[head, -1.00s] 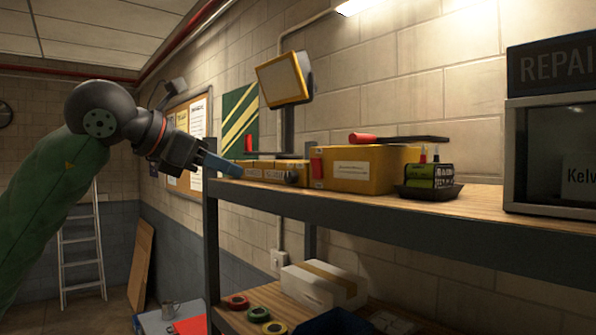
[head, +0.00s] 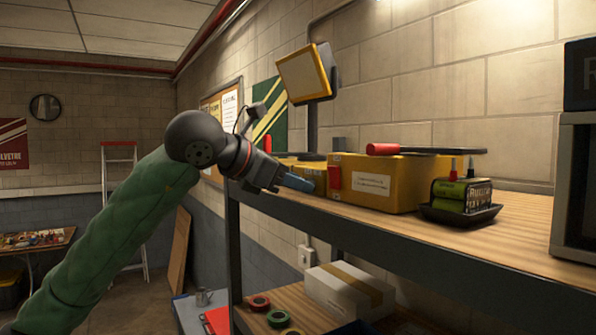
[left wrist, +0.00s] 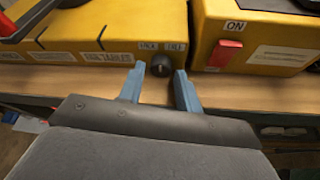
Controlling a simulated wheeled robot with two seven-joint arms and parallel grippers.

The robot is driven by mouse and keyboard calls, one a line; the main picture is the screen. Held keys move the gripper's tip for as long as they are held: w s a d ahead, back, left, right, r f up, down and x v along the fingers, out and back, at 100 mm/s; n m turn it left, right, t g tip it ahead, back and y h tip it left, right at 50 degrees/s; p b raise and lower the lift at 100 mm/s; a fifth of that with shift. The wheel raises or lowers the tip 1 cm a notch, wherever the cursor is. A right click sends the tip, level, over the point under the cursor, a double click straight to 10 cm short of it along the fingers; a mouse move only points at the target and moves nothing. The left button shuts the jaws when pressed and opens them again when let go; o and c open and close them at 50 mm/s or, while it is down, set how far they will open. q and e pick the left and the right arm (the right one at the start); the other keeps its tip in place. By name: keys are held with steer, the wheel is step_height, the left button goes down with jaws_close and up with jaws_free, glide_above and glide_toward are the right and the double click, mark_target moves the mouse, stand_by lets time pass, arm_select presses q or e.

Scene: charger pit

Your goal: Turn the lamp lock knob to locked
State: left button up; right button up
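The lock knob (left wrist: 161,65) is small, round and dark, on the front of a yellow box (left wrist: 120,25) in the left wrist view. Two small labels sit just above it; they seem to read LOCK and FREE. My left gripper (left wrist: 159,80) is open, with one blue finger on each side of the knob and gaps between. Whether either finger touches it cannot be told. In the head view my left gripper (head: 297,183) is at the box front and hides the knob. The lamp (head: 305,75) stands on a post behind the boxes. My right gripper is out of view.
A larger yellow box (head: 378,183) with a red switch (left wrist: 225,54) marked ON stands right of the knob. A red-handled tool (head: 383,149) lies on top. A black tray (head: 460,213) with batteries is further right. The wooden shelf (head: 500,240) has a dark front edge.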

arm_select(q)
steer(key=shift+w+d, duration=0.15)
steer(key=shift+d, duration=0.05)
steer(key=shift+f, duration=0.15)
steer(key=shift+w+d, duration=0.15)
steer(key=shift+c, duration=0.4)
